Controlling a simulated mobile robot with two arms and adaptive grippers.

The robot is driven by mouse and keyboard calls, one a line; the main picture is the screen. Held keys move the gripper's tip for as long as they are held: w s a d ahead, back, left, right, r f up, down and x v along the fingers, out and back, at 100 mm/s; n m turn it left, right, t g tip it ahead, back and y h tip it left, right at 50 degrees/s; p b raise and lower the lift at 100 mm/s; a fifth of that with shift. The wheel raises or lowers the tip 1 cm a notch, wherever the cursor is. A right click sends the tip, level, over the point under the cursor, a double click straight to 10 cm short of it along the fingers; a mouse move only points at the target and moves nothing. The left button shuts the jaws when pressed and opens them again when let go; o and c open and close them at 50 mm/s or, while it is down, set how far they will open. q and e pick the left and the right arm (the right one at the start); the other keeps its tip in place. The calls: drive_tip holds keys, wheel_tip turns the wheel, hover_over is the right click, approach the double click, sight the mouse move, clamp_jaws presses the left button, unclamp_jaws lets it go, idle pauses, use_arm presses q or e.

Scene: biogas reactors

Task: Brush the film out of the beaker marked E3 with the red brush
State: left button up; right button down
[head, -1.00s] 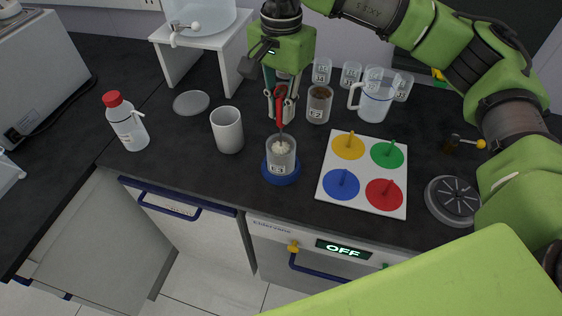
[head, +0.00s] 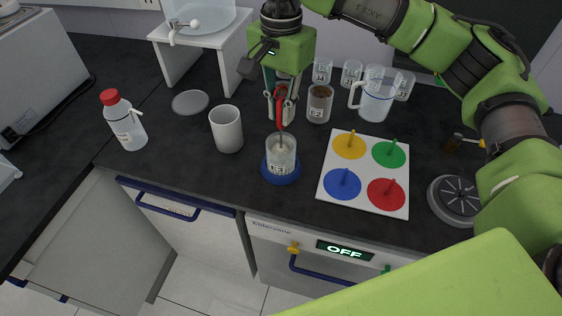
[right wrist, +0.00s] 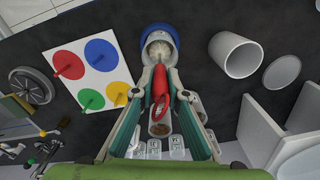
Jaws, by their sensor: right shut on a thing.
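My right gripper (head: 281,103) is shut on the red brush (head: 281,92) above the worktop; it also shows in the right wrist view (right wrist: 161,84). The brush points down into a clear beaker (head: 281,157) that stands on a round blue base (head: 280,177). In the right wrist view the pale bristles (right wrist: 160,50) are inside the beaker mouth. The beaker's label is too small to read surely. A second labelled beaker (head: 319,103) with brown contents stands behind it to the right. My left gripper is not in view.
A grey cup (head: 227,129) stands close left of the beaker. A white board with coloured discs (head: 364,175) lies to the right, a jug (head: 375,100) behind it. A red-capped bottle (head: 124,120) and a flat disc (head: 190,103) are left. A white stand (head: 187,62) is at the back.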

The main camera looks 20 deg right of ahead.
drive_tip(key=shift+r+p, duration=3.6)
drive_tip(key=shift+r, duration=2.15)
